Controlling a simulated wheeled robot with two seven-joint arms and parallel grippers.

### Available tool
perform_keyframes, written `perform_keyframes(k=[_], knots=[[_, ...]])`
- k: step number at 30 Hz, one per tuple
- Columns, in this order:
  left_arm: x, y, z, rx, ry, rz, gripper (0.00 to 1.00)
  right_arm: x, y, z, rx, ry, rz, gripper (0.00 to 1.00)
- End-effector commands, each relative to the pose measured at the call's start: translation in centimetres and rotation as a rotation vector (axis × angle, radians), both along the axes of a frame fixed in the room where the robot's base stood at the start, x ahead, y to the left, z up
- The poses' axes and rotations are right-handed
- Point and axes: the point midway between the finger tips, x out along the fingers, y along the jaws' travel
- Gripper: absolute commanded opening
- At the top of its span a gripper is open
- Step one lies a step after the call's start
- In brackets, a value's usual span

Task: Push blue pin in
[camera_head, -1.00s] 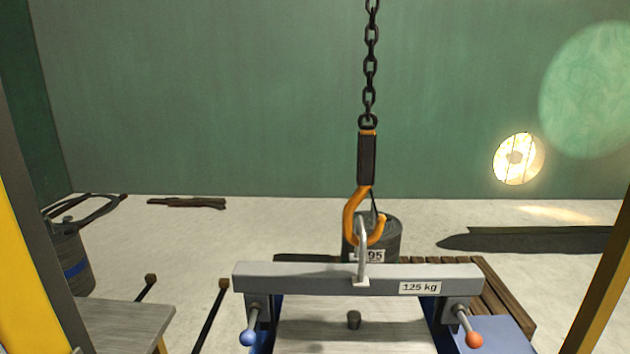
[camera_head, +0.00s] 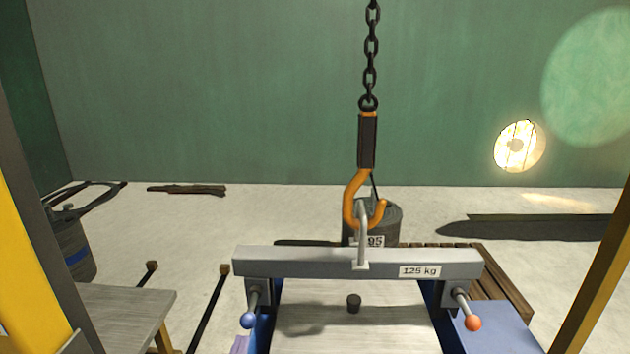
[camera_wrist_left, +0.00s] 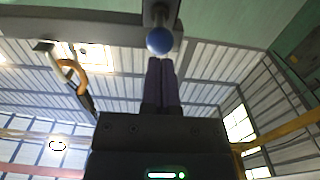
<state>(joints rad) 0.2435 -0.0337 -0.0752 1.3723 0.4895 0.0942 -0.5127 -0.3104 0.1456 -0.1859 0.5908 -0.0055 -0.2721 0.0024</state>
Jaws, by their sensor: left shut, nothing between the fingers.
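The blue pin (camera_head: 248,320) has a round blue knob and a grey shaft. It sits in the bracket under the left end of the grey 125 kg beam (camera_head: 320,263). How deep it sits cannot be told. My left gripper (camera_head: 239,345) shows only as purplish fingertips at the bottom of the head view, just below the blue knob. In the left wrist view, its two fingers (camera_wrist_left: 161,75) are shut and empty, with the blue knob (camera_wrist_left: 160,41) just beyond their tips. Contact cannot be told. My right gripper is not in view.
An orange-knobbed pin (camera_head: 473,322) is under the beam's right end. An orange hook (camera_head: 354,200) on a chain (camera_head: 370,50) holds the beam's loop. A grey table (camera_head: 125,310) stands left.

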Motion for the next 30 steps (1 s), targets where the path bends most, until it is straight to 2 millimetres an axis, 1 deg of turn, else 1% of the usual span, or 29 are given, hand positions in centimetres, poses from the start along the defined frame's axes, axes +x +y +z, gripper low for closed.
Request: perform_keyframes(k=[17,30], knots=[[2.9,-0.1,-0.1,-0.001,0.000,0.000,0.00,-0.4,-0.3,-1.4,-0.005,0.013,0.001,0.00],[5.1,-0.2,-0.2,-0.001,0.000,0.000,0.00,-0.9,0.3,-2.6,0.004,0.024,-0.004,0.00]])
